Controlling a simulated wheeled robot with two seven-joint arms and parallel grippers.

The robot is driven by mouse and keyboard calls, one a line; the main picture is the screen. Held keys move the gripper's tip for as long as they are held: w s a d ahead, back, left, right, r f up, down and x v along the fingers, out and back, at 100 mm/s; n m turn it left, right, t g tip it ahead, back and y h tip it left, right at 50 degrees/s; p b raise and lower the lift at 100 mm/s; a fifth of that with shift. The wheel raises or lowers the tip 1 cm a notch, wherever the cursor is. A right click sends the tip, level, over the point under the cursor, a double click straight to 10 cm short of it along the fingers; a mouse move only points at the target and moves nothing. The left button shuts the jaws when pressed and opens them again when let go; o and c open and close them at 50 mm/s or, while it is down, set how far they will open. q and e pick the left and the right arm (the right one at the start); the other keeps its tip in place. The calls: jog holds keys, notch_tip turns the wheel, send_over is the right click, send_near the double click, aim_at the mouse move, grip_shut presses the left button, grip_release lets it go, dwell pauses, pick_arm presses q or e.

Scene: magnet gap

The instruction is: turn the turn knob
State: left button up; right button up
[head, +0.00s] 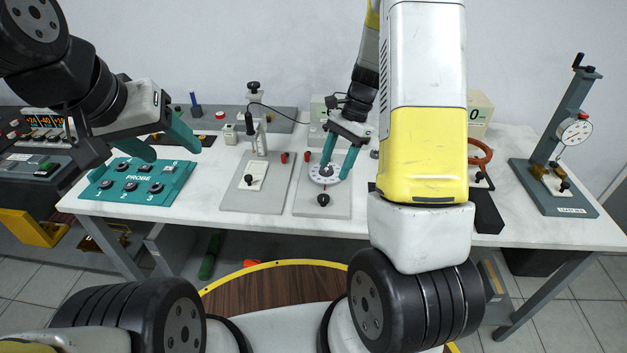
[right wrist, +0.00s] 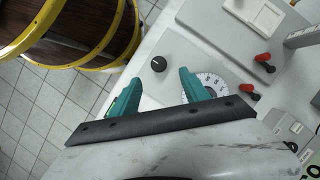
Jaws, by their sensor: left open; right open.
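The turn knob (head: 323,199) is a small black knob on a grey plate at the front middle of the table. In the right wrist view the knob (right wrist: 158,64) shows a pale pointer line and lies just beyond the gap between my fingertips. A white graduated dial (head: 325,174) sits behind it on the same plate. My right gripper (head: 336,171) is open and empty over the dial area; in its wrist view the right gripper (right wrist: 160,78) has one finger partly covering the dial (right wrist: 213,82). My left gripper (head: 174,149) is open and empty above the probe panel.
A green probe panel (head: 138,182) lies at the left of the table. A grey plate with a clamp stand (head: 257,182) is left of the knob's plate. A gauge stand (head: 556,187) is at the far right. A wooden round top (head: 270,290) with yellow rim is below the table's front edge.

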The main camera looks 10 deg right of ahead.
aim_at(324, 197)
jog(key=x, duration=0.9)
jog(key=shift+d, duration=0.15)
grip_shut()
jog(key=n+g+h, duration=0.1)
jog(key=n, duration=0.3)
jog(key=shift+w, duration=0.1)
jog(key=shift+g, duration=0.3)
grip_release()
